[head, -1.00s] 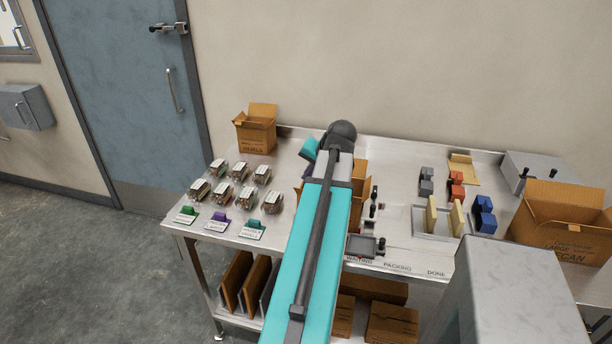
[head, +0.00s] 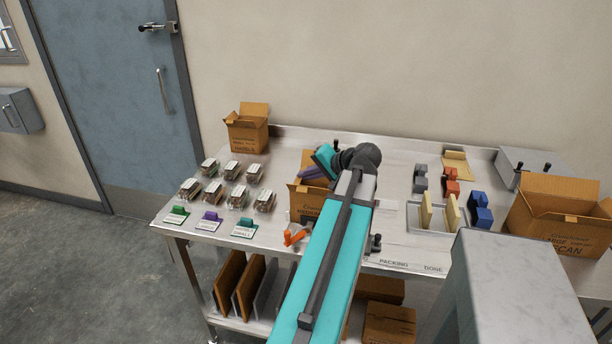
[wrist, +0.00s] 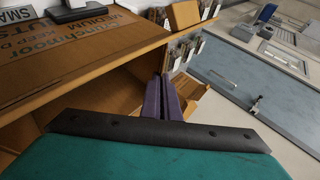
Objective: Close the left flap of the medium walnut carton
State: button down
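The medium walnut carton (head: 306,203) is a brown box with printed text, standing mid-table in the head view, partly hidden by my arm. In the wrist view its printed front face (wrist: 75,45) fills the upper left, and its open, shadowed inside lies below that. My gripper (head: 308,173) is at the carton's top, its purple fingers pointing left. In the wrist view the fingers (wrist: 163,98) lie together at the opening, with nothing seen between them. A brown panel (wrist: 195,102) shows just beyond the fingertips; I cannot tell whether it is the left flap or touches them.
Several clear clamshell trays (head: 230,170) stand left of the carton, with coloured label holders in front. A smaller open carton (head: 246,130) is at the back left, a large open one (head: 555,215) at the right. An orange tool (head: 294,236) lies by the front edge.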

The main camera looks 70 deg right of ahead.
jog(key=c, duration=2.5)
grip_release()
jog(key=o, duration=0.5)
jog(key=b+v, duration=0.2)
jog(key=v, duration=1.1)
jog(key=shift+s+a+r, duration=0.1)
jog(key=shift+s+r, duration=0.15)
jog(key=shift+s, duration=0.05)
